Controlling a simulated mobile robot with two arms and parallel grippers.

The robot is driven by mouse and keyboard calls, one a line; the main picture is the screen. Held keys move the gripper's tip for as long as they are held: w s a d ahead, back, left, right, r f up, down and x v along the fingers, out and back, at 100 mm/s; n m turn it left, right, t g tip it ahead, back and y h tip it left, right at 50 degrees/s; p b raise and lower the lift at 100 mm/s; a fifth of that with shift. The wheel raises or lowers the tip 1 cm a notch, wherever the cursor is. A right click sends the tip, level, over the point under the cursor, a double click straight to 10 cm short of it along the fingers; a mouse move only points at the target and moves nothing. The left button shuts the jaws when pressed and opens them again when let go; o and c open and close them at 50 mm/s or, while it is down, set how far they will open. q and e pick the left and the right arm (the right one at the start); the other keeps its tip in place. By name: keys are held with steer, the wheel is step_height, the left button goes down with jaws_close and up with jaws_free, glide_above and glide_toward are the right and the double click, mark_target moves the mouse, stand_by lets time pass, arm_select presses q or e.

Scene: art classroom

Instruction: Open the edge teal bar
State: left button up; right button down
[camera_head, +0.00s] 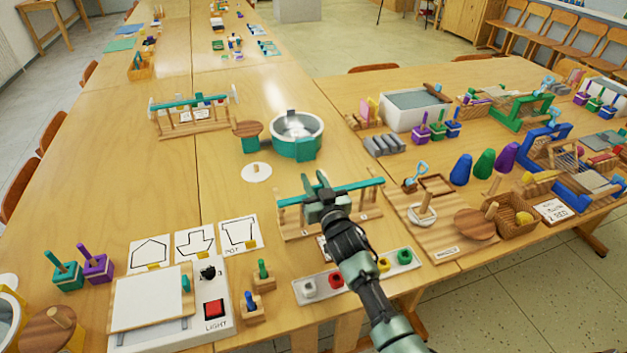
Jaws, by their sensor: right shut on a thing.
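A teal bar (361,185) lies along the top of a low wooden rack (290,226) near the middle front of the table. My right gripper (315,186) is at this bar, left of its middle, and is shut on it. The gripper hides the part of the bar that it holds. A second teal bar (178,103) is on a similar wooden rack (193,130) farther back on the left, apart from my gripper. My left gripper is not in view.
A white tray with coloured knobs (404,259) lies below my right arm. A light box (208,312) and drawing cards (193,246) are to the left. A wooden board with pegs (450,232) is to the right. Bare table lies at the left.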

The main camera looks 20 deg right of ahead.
stand_by(0.7)
steer(key=w+b, duration=0.3)
steer(key=w, duration=0.3)
steer(key=shift+b, duration=0.4)
steer(key=c, duration=1.1)
jaws_free()
steer(key=shift+a, duration=0.1)
steer(key=shift+s, duration=3.9)
